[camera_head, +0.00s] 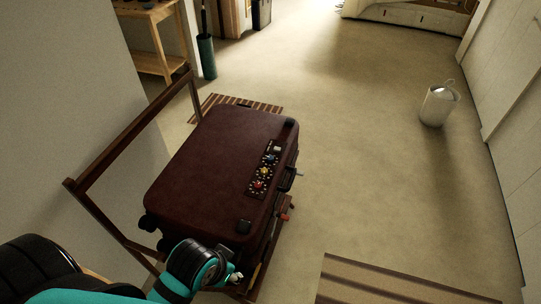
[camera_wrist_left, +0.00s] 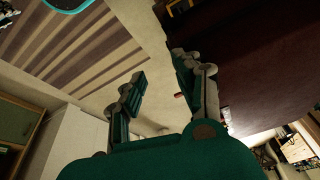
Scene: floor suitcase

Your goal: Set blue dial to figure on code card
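A maroon suitcase (camera_head: 212,165) lies on a low wooden rack in the head view. A dark panel (camera_head: 251,190) on its right edge carries a row of small dials. The blue dial (camera_head: 270,158) is toward the far end, beyond a yellow dial (camera_head: 264,171) and a red dial (camera_head: 258,184). Their figures are too small to read. I cannot make out a code card. My left gripper (camera_head: 236,277) is beside the near end of the suitcase, apart from the dials. In the left wrist view its fingers (camera_wrist_left: 158,75) are spread and empty. My right gripper is out of view.
The wooden rack's raised frame (camera_head: 130,133) stands along the left wall. A black handle (camera_head: 288,179) sticks out from the suitcase's right side. A striped rug (camera_head: 375,284) lies at the front, and a white bucket (camera_head: 437,106) stands right. The floor between is clear.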

